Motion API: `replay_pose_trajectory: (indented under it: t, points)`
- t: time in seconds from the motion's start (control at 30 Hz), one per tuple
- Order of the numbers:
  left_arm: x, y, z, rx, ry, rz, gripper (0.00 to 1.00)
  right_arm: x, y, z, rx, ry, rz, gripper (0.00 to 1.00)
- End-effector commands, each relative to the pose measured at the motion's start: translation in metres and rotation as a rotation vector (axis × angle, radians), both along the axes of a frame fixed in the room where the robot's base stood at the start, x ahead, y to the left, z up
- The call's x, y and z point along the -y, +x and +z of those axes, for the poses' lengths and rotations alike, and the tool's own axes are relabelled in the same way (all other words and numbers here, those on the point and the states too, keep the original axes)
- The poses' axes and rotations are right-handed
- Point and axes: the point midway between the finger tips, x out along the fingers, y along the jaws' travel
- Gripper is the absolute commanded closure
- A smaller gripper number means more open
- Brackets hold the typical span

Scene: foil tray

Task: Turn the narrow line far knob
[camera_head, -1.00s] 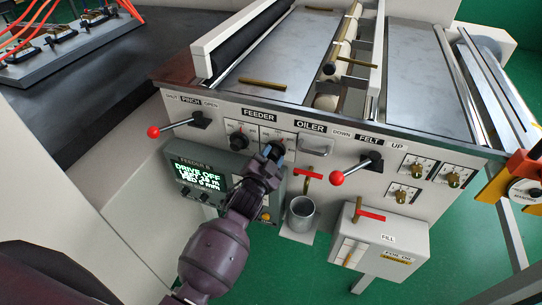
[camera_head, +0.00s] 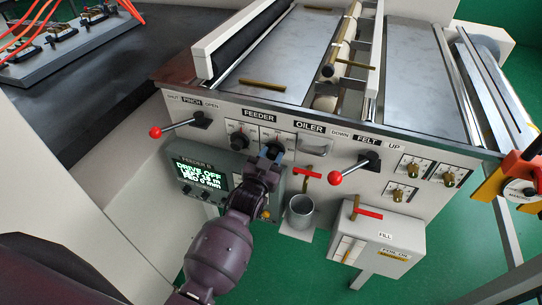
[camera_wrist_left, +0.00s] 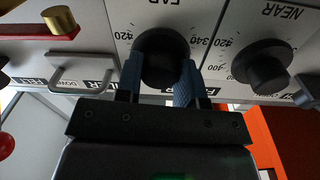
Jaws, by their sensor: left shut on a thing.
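The far knob (camera_wrist_left: 160,58) is a round black knob on the grey feeder panel, under a label reading FAR in the left wrist view. My left gripper (camera_wrist_left: 158,82) is shut on it, with one blue fingertip on each side. In the head view the left gripper (camera_head: 271,154) reaches up to the right-hand feeder knob and hides most of it. The near knob (camera_wrist_left: 260,65), also black, is beside it and untouched; in the head view it is the left-hand knob (camera_head: 238,140). The far knob's pointer cannot be read. My right gripper is not in view.
A feeder display (camera_head: 196,174) with green text is left of my gripper. A red-ball pinch lever (camera_head: 180,127) and a red-ball felt lever (camera_head: 352,170) stick out from the panel. A metal cup (camera_head: 300,212) and a red-handled valve (camera_head: 307,173) stand close on the right.

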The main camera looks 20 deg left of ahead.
Motion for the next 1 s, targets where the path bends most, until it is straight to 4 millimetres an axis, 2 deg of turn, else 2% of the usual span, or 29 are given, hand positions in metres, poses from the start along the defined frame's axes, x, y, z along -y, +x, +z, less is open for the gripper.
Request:
replay_pose_trajectory:
  t: [0.3,0.33,0.47,0.8,1.0]
  points:
    - [0.0,0.0,0.0,0.0,0.0,0.0,0.88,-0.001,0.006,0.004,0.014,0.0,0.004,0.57]
    - [0.0,0.0,0.0,0.0,0.0,0.0,0.6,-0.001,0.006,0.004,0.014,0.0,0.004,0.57]
    - [0.0,0.0,0.0,0.0,0.001,0.0,0.4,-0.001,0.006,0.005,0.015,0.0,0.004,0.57]
    - [0.0,-0.002,0.0,0.0,0.001,0.0,0.39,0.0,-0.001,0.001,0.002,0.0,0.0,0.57]
    - [-0.002,-0.022,-0.002,-0.002,0.001,0.0,0.39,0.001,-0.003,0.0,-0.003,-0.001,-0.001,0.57]
